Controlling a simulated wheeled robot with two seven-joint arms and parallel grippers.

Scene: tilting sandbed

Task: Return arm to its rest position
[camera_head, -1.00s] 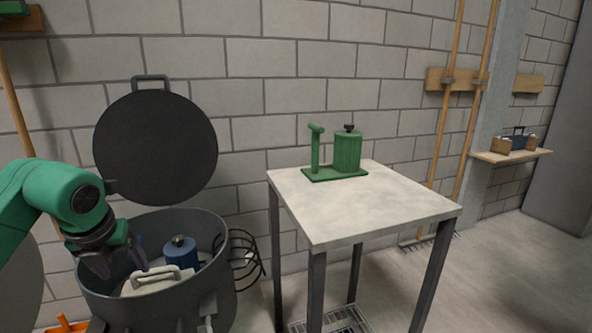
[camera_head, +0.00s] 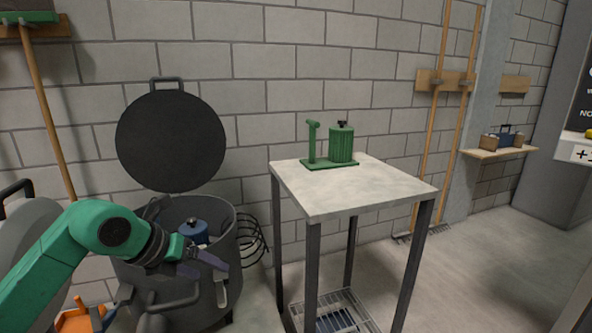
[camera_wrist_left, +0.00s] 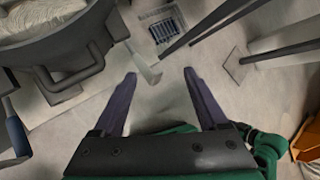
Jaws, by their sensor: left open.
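My left arm (camera_head: 70,245) is green and comes in from the left in the head view, bent at the elbow. My left gripper (camera_head: 207,265) is in front of the big grey pot, overlapping its near wall in the picture. Nothing is held. My right gripper is not in view.
The grey pot (camera_head: 222,215) stands open with its lid (camera_head: 170,140) raised; a blue canister (camera_head: 194,231) is inside. A pale-topped table (camera_head: 370,187) bearing a green canister (camera_head: 341,145) stands to the right.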

